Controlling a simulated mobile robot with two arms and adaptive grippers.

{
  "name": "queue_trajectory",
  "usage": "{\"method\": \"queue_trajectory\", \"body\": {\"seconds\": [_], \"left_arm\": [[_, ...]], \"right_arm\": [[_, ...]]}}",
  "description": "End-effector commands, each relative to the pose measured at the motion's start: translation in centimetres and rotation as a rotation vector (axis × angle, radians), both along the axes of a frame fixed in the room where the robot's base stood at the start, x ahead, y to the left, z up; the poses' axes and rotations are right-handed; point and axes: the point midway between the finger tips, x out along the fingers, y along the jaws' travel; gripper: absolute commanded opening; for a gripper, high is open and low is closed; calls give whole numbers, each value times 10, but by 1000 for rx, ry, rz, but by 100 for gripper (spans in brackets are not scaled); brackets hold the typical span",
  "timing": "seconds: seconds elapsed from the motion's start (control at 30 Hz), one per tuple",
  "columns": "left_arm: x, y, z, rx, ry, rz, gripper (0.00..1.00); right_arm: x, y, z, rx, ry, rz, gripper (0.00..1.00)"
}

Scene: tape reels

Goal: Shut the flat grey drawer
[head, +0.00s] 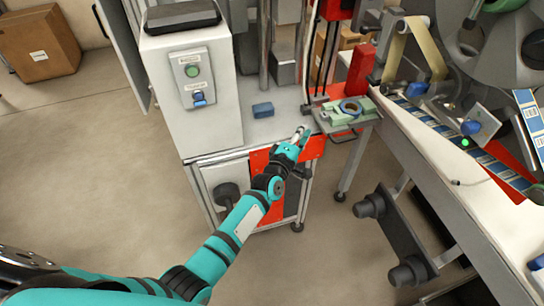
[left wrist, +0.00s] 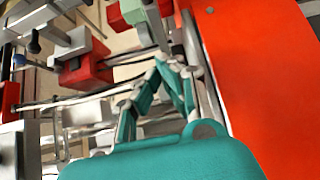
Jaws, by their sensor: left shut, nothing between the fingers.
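The flat grey drawer (head: 368,120) sticks out to the right from the small machine bench in the head view. A pale green fixture (head: 338,115) with a blue ring (head: 349,106) sits on it, and a thin handle hangs at its front edge. My left gripper (head: 303,131) is shut and empty, just left of the drawer and in front of the bench edge. I cannot tell whether it touches anything. In the left wrist view its fingers (left wrist: 172,68) point up beside the red panel (left wrist: 260,80). My right gripper is in neither view.
A white cabinet (head: 190,125) with buttons stands left of my left gripper. A blue block (head: 263,110) lies on the bench top. The long label machine table (head: 440,165) is close on the drawer's right. Open floor (head: 110,160) lies to the left.

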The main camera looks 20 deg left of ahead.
Motion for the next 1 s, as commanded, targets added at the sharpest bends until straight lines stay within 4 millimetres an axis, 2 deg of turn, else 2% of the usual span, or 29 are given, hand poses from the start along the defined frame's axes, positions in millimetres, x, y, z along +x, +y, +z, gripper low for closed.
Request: {"method": "queue_trajectory", "body": {"seconds": [0.23, 0.5, 0.7, 0.87, 0.97, 1.0], "left_arm": [[-37, 8, -2, 0, 3, 1, 0], [-82, 17, -2, 3, 4, 2, 0], [-97, 20, -1, 1, 2, 1, 0], [-99, 20, -2, 2, 3, 1, 0], [-101, 20, -14, 33, 24, -2, 0], [-104, 21, -26, 65, 46, -6, 0]], "right_arm": [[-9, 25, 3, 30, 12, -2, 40], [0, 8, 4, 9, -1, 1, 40], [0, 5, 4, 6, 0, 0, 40], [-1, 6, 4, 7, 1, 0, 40], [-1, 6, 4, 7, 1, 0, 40], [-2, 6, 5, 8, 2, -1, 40]]}}
